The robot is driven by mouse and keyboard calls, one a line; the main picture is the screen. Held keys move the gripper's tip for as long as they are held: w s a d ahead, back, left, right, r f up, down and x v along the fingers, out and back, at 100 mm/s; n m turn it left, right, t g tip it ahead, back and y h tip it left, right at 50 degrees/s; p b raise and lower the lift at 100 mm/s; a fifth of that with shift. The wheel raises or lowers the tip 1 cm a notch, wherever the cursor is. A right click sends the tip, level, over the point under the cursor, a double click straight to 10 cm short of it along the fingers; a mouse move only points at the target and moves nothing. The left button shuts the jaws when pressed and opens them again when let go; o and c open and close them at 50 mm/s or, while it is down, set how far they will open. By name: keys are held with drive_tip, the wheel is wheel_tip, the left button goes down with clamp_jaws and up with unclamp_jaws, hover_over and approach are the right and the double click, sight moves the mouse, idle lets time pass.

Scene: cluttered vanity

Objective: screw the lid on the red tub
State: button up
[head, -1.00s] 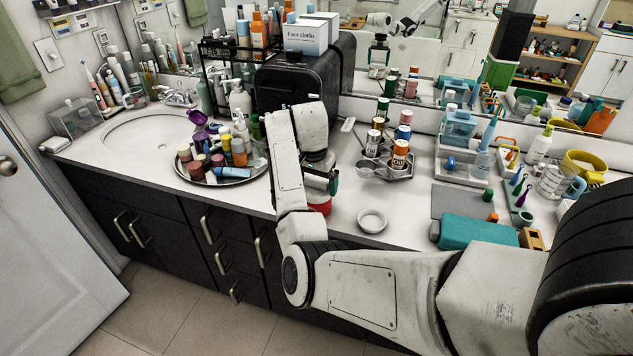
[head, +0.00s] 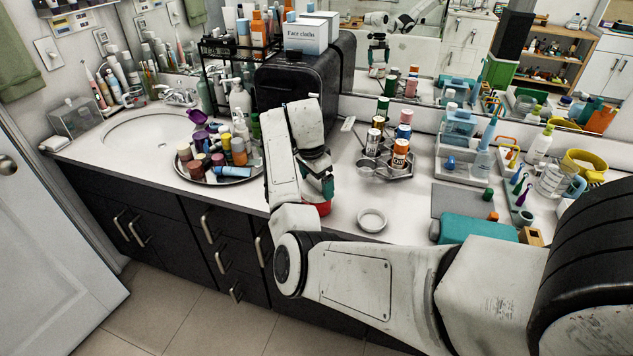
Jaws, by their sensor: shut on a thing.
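The red tub (head: 321,208) stands on the counter near its front edge, partly hidden behind my arm. My gripper (head: 324,194) points down directly over the tub, its dark green fingers close to the tub's top. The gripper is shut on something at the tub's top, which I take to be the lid. The lid itself is hidden by the fingers and arm, so I cannot tell whether it sits level or how its threads meet.
A shallow round white dish (head: 372,220) lies just right of the tub. A teal case (head: 476,231) lies farther right. A black cabinet (head: 302,85) stands behind.

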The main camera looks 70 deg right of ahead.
sight(311, 186)
drive_tip(key=m+b, duration=0.1)
drive_tip(key=m, duration=0.4)
drive_tip(key=shift+r+g, duration=0.1)
drive_tip(key=shift+g, duration=0.3)
drive_tip(key=o, duration=0.8)
drive_tip(key=r, duration=0.3)
drive_tip(key=w+r, duration=0.1)
drive_tip(key=r, duration=0.3)
drive_tip(key=a+r, duration=0.1)
drive_tip(key=r, duration=0.2)
drive_tip(key=shift+w+r+b, duration=0.2)
drive_tip(key=shift+r+b, duration=0.1)
drive_tip(key=shift+r, duration=0.05)
